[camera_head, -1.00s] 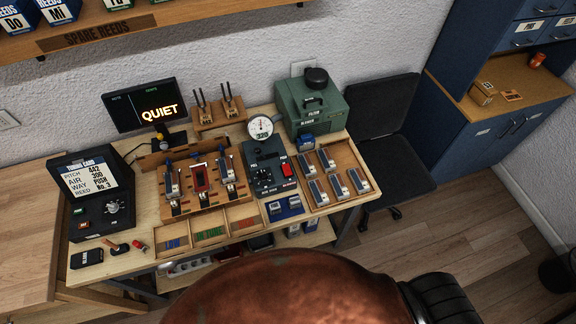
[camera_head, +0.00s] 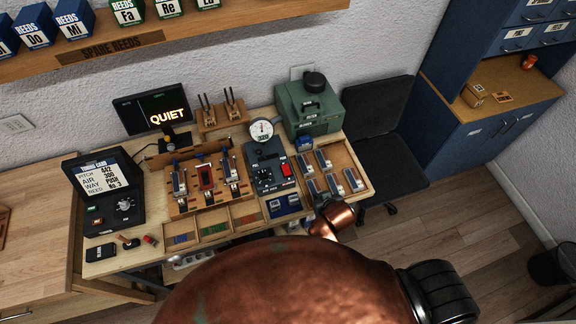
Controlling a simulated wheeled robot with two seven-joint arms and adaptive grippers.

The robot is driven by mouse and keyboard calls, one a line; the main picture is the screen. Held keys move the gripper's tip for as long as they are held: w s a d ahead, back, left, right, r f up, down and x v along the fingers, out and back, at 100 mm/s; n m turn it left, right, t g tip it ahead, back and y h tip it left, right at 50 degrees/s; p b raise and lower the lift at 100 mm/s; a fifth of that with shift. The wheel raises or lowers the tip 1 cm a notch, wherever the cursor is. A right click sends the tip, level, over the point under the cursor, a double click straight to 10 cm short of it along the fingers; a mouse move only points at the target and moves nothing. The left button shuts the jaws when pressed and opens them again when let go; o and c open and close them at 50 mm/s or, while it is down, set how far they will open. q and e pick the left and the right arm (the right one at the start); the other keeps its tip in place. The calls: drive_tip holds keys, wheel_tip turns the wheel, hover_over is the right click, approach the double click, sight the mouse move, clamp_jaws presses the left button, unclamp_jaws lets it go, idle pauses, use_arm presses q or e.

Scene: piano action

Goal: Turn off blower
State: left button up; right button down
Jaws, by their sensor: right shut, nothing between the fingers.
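A green box (camera_head: 312,122) with a round black cap stands at the back right of the bench; I take it for the blower, but its lettering is too small to read surely. A dark control box (camera_head: 264,173) with a dial and a red switch (camera_head: 287,169) sits in front of it. I cannot tell the switch's position. A round white gauge (camera_head: 262,130) stands behind the control box. My left gripper is out of view.
A wooden tray (camera_head: 366,182) with several small metal-topped blocks lies right of the control box. A wooden fixture (camera_head: 180,208) stands to its left. A screen (camera_head: 150,112) reads QUIET. A black chair (camera_head: 372,130) stands right of the bench.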

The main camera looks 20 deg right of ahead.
drive_tip(key=w+a+r+t, duration=0.1)
drive_tip(key=w+a+r, duration=0.2)
drive_tip(key=r, duration=0.3)
drive_tip(key=w+a+r+t, duration=0.2)
drive_tip(key=w+a+r, duration=0.1)
drive_tip(key=r, duration=0.3)
drive_tip(key=shift+w+a+r+y, duration=0.25)
drive_tip(key=shift+a+y, duration=0.15)
drive_tip(key=shift+a, duration=0.4)
drive_tip(key=shift+w+f+p, duration=0.1)
drive_tip(key=shift+p, duration=0.2)
hover_over(285, 164)
drive_tip(key=s, duration=0.4)
drive_tip(key=f, duration=0.6)
drive_tip(key=shift+w+f, duration=0.1)
drive_tip(key=shift+w, duration=0.15)
wheel_tip(285, 164, down, 3)
drive_tip(key=shift+r, duration=0.2)
drive_tip(key=shift+w+f, duration=0.1)
drive_tip(key=shift+f, duration=0.55)
